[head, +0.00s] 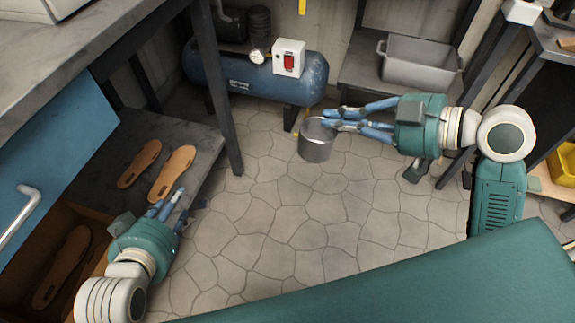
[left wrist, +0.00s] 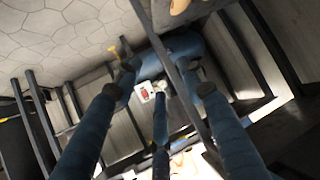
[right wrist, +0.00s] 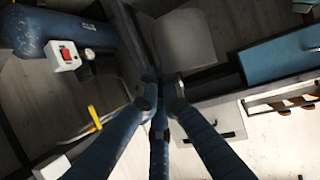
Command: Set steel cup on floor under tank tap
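The steel cup (head: 316,148) is an open grey cylinder, roughly upright, in front of the right end of the blue tank (head: 240,82). My right gripper (head: 332,118) has its fingers closed at the cup's rim from the right. In the right wrist view the cup (right wrist: 186,42) shows just beyond the fingertips, which are close together. I cannot tell whether the cup's base touches the floor. A small yellow part (head: 303,122) shows behind the cup below the tank; I cannot tell if it is the tap. My left gripper (head: 172,200) is empty, fingers spread in the left wrist view (left wrist: 163,82).
Cork soles (head: 172,172) lie on a low shelf at the left, near my left gripper. A grey bin (head: 420,68) sits on a shelf at the back right. The stone-tiled floor (head: 270,220) is clear in the middle.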

